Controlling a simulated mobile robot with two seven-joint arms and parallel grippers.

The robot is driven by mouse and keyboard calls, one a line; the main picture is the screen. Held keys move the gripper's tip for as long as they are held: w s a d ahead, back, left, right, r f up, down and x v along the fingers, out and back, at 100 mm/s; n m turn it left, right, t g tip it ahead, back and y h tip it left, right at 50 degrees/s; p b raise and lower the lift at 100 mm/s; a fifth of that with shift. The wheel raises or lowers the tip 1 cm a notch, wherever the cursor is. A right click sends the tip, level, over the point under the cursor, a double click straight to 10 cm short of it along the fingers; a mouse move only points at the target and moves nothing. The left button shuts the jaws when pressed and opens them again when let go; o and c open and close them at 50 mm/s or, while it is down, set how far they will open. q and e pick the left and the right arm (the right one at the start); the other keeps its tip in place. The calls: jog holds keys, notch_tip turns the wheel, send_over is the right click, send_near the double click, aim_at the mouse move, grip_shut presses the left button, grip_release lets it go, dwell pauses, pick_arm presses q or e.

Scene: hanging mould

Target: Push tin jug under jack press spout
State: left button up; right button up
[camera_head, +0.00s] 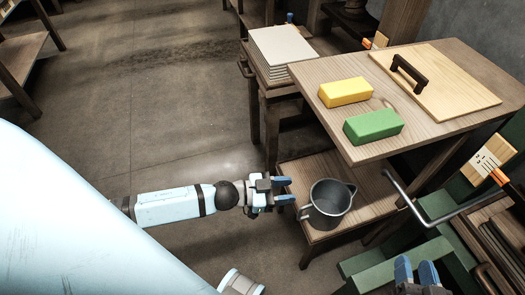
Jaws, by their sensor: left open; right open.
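The grey tin jug (330,205) stands upright on a low wooden stand (290,172), below the edge of the wooden table. Its mouth faces up and a lip shows at its upper right. My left gripper (283,191) is open and empty just left of the jug, its blue fingertips pointing at it. Whether they touch it, I cannot tell. My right gripper (416,271) is at the bottom right, away from the jug, with its blue fingers apart. A green frame (440,205) with a bent metal bar (410,200) is to the right; I cannot make out a spout.
The wooden table (345,110) above holds a yellow block (345,92), a green block (373,126) and a board with a dark handle (435,82). A stack of pale sheets (282,50) stands behind. Floor at left is clear.

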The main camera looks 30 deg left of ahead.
pick_arm(q)
notch_tip(320, 180, down, 9)
jog(key=w+a+m+g+h+b, duration=0.1)
jog(key=a+m+g+b, duration=0.15)
jog(key=b, duration=0.35)
jog(key=m+g+b, duration=0.2)
jog(key=g+b, duration=0.3)
jog(key=b, duration=0.2)
send_near(299, 216)
pick_arm(e)
jog(key=f+y+b, duration=0.1)
jog(key=f, duration=0.2)
jog(key=a+f+b, duration=0.1)
jog(key=f, duration=0.2)
jog(key=a+f+n+y+b, duration=0.1)
jog(key=f+b, duration=0.1)
jog(key=f, duration=0.2)
jog(key=shift+s+a+g+y, duration=0.25)
jog(key=shift+g+y, duration=0.05)
pick_arm(q)
jog(key=shift+n+y, duration=0.25)
jog(key=shift+y, duration=0.05)
jog(key=x, duration=1)
jog(key=shift+w+f, duration=0.3)
jog(key=shift+f, duration=0.15)
grip_shut()
